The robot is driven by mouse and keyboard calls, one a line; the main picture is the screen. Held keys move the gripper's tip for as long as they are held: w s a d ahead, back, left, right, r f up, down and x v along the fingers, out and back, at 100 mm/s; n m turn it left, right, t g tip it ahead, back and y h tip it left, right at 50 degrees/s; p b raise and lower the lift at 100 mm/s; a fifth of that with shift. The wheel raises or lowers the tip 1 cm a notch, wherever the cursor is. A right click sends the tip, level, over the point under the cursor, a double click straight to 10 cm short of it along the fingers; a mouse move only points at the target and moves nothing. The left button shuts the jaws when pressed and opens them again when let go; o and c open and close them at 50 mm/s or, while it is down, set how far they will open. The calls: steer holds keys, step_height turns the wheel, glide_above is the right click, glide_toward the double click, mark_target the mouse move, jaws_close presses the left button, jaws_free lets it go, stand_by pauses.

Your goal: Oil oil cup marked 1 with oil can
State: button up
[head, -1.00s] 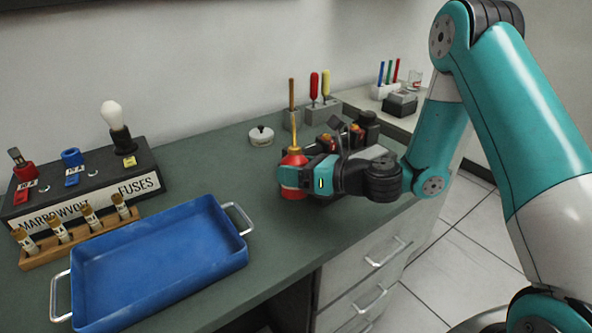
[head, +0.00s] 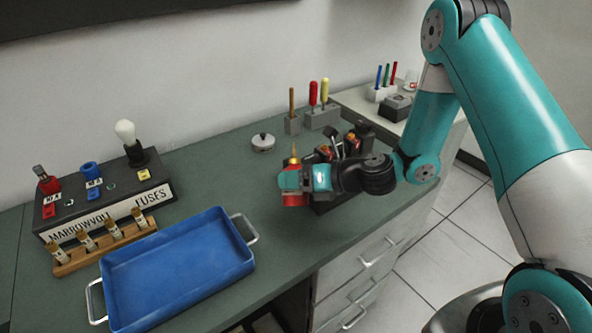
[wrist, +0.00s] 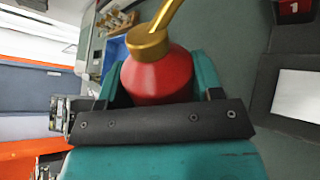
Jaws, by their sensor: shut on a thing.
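My gripper (head: 292,182) is shut on the red oil can (head: 294,199), which has a brass spout (head: 293,157). The can is held above the bench near its front right part. In the wrist view the can's red body (wrist: 158,76) sits between the teal fingers, and its brass cap and spout (wrist: 150,40) point up and right. A red tag marked 1 (wrist: 293,9) shows on a dark block at the top right of the wrist view, apart from the spout. In the head view the dark machine (head: 364,132) is partly hidden behind my gripper; the cup opening cannot be made out.
A blue tray (head: 112,268) lies at the front left. A fuse panel (head: 68,222) and a wooden fuse rack (head: 112,248) stand behind it. A round white-lidded thing (head: 263,143) and a screwdriver holder (head: 322,116) are at the back. The bench between tray and gripper is clear.

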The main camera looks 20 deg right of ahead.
steer(key=shift+r+p, duration=0.4)
steer(key=shift+r, duration=0.1)
steer(key=shift+s+f+m+g, duration=0.2)
steer(key=shift+m+g, duration=0.1)
steer(key=shift+m, duration=0.1)
steer(key=shift+w+f+b, duration=0.1)
steer(key=shift+f+b, duration=0.85)
steer(key=shift+f, duration=0.55)
steer(key=shift+f+p, duration=0.2)
steer(key=shift+p, duration=0.3)
steer(key=shift+r+p, duration=0.15)
steer(key=shift+p, duration=0.25)
stand_by(1.8)
steer(key=shift+r+p, duration=1.95)
steer(key=shift+p, duration=0.05)
steer(key=shift+f, duration=0.1)
